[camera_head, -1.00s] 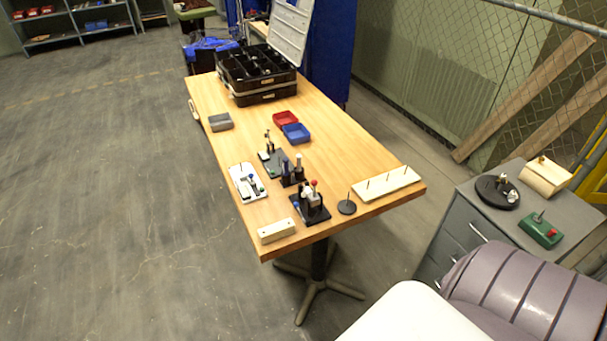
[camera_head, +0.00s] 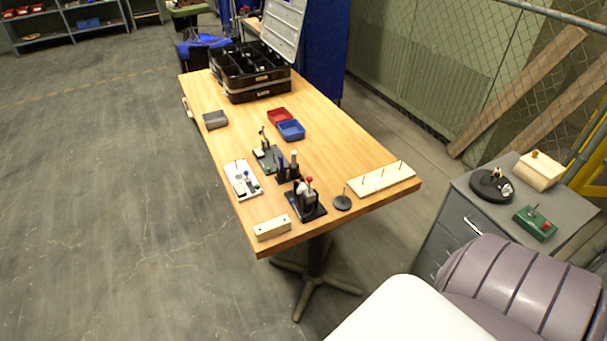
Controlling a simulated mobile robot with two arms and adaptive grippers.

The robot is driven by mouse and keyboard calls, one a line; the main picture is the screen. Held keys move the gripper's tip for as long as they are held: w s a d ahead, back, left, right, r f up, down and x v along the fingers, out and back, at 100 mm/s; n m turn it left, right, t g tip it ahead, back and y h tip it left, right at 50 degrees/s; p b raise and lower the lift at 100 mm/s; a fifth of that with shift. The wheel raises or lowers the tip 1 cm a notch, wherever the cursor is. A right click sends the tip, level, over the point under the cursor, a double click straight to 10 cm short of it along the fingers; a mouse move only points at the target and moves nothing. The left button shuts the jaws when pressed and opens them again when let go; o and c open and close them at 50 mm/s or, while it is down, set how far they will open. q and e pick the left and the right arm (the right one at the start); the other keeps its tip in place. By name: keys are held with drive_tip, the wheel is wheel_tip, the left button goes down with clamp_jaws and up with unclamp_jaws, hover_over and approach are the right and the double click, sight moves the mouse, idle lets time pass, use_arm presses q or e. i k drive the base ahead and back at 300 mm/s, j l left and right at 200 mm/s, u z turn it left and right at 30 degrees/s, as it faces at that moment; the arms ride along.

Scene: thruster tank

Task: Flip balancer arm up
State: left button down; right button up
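I cannot tell for sure which part is the balancer arm. Several small devices stand near the front of the wooden table (camera_head: 340,130). One is a black-based device (camera_head: 305,200) with a red-tipped lever. Behind it are a dark upright device (camera_head: 287,167) and a dark green-based device (camera_head: 267,156) with an upright post. A white-based device (camera_head: 242,180) lies to their left. On the grey cabinet at right are a round black-based device (camera_head: 491,186) and a green box (camera_head: 535,222) with a small upright lever and a red knob. Neither of my grippers is in view.
A black toolbox (camera_head: 255,88) with its lid open stands at the table's far end. Red (camera_head: 279,115) and blue (camera_head: 291,130) trays, a pegged wooden board (camera_head: 381,180) and a pale block (camera_head: 272,228) also lie there. A grey cabinet (camera_head: 455,222) stands right. Floor at left is clear.

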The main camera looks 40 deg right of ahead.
sight(310, 195)
drive_tip(key=z, duration=1.3)
drive_tip(key=j, duration=1.1)
drive_tip(key=i+j+u, duration=0.1)
drive_tip(key=j, duration=0.95)
